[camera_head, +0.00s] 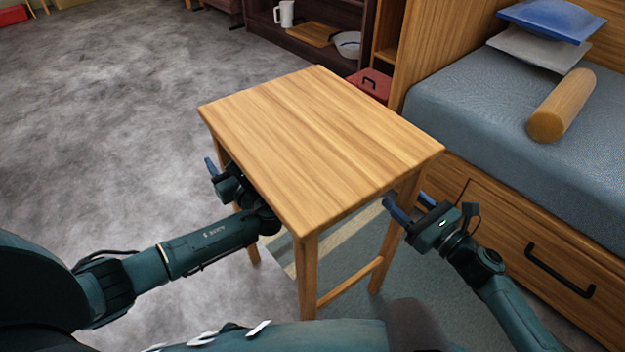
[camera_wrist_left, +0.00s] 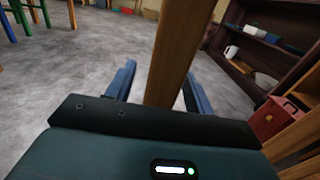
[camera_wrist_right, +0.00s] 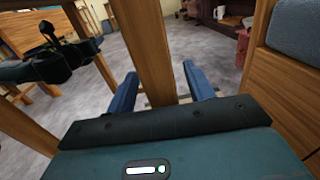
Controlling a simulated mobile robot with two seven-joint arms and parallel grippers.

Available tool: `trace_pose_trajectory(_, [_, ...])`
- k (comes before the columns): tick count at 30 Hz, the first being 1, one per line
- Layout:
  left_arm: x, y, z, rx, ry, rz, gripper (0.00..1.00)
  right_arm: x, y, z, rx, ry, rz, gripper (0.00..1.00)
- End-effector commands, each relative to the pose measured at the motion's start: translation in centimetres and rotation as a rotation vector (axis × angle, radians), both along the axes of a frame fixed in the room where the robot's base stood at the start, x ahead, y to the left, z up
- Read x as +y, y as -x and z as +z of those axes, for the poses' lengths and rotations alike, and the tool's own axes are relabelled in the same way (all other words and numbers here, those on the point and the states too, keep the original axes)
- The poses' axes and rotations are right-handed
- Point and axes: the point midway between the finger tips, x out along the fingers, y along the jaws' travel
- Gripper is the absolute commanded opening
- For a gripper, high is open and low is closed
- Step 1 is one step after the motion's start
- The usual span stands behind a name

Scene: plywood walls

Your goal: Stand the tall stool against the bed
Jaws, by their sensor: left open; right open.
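The tall wooden stool (camera_head: 315,145) stands upright in front of me, with a flat rectangular top and wooden legs. The bed (camera_head: 500,120), with a blue-grey mattress and wooden drawers, is to the right, a gap away from the stool. My left gripper (camera_head: 217,172) is at the stool's left side, partly under the top. In the left wrist view a stool leg (camera_wrist_left: 172,60) stands between its open fingers. My right gripper (camera_head: 391,207) is at the right front leg. In the right wrist view a leg (camera_wrist_right: 150,50) stands between its open fingers.
A dark shelf (camera_head: 310,40) with a white mug (camera_head: 285,13) and a bowl (camera_head: 347,44) stands behind the stool. A red box (camera_head: 371,84) is near the bed's end. Pillows (camera_head: 548,20) and a wooden roll (camera_head: 560,106) lie on the bed. The grey floor at left is clear.

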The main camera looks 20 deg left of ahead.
Motion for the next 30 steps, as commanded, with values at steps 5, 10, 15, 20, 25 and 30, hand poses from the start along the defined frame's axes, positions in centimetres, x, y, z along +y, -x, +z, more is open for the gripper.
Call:
trace_pose_trajectory(5, [0.16, -0.12, 0.01, 0.000, 0.000, 0.000, 0.53, 0.25, -0.18, 0.00, 0.000, 0.000, 0.000, 0.53])
trace_pose_trajectory(10, [0.15, -0.12, 0.01, 0.000, 0.000, 0.000, 0.53, 0.22, -0.17, 0.00, 0.000, 0.000, 0.000, 0.53])
trace_pose_trajectory(15, [0.13, -0.11, 0.02, 0.000, 0.000, 0.000, 0.39, 0.20, -0.16, 0.00, 0.000, 0.000, 0.000, 0.39])
trace_pose_trajectory(20, [0.11, -0.10, 0.01, 0.000, 0.000, 0.000, 0.26, 0.20, -0.15, 0.00, 0.000, 0.000, 0.000, 0.26])
trace_pose_trajectory(25, [0.11, -0.10, 0.00, 0.000, 0.000, 0.000, 0.12, 0.21, -0.14, -0.01, 0.000, 0.000, 0.001, 0.12])
trace_pose_trajectory(30, [0.10, -0.09, -0.01, 0.000, 0.000, 0.000, 0.00, 0.22, -0.13, -0.01, 0.000, 0.000, 0.001, 0.00])
